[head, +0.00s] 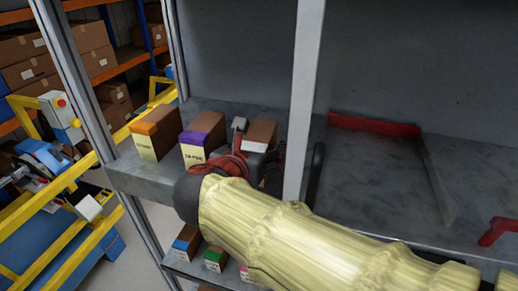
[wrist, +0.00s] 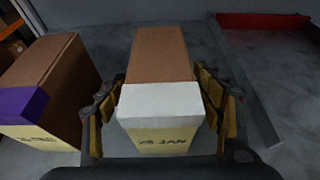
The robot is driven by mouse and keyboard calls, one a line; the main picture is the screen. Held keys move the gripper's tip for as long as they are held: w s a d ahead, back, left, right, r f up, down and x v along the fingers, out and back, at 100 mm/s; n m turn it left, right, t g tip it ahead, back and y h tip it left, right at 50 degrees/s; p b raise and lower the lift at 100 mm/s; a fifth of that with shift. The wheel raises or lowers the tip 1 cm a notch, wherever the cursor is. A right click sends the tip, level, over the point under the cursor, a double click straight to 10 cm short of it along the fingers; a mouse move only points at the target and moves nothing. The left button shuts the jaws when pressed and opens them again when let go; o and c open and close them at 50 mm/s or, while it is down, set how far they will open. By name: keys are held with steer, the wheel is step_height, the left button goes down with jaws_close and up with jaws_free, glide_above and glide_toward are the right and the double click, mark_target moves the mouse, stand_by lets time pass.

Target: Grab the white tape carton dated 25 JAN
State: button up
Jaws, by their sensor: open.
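The white tape carton (wrist: 158,103) is a brown box with a white band over its front edge and a cream label reading 25 JAN. In the wrist view it stands upright between the fingers of my gripper (wrist: 160,112). The fingers are spread, one on each side, with the right one very near or touching the carton. In the head view my gripper (head: 258,158) is at the shelf, and only the carton's brown top (head: 262,131) and a bit of white show behind it.
A purple-taped carton (wrist: 40,100) stands close on the left. In the head view an orange-taped carton (head: 155,130) is further left. A grey upright post (head: 302,100) stands just right of my gripper. More cartons (head: 214,258) sit on the shelf below.

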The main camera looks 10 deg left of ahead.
steer(key=shift+w+f, duration=0.15)
steer(key=shift+w, duration=0.1)
steer(key=shift+c, duration=0.9)
steer(key=c, duration=1.4)
steer(key=shift+c, duration=0.2)
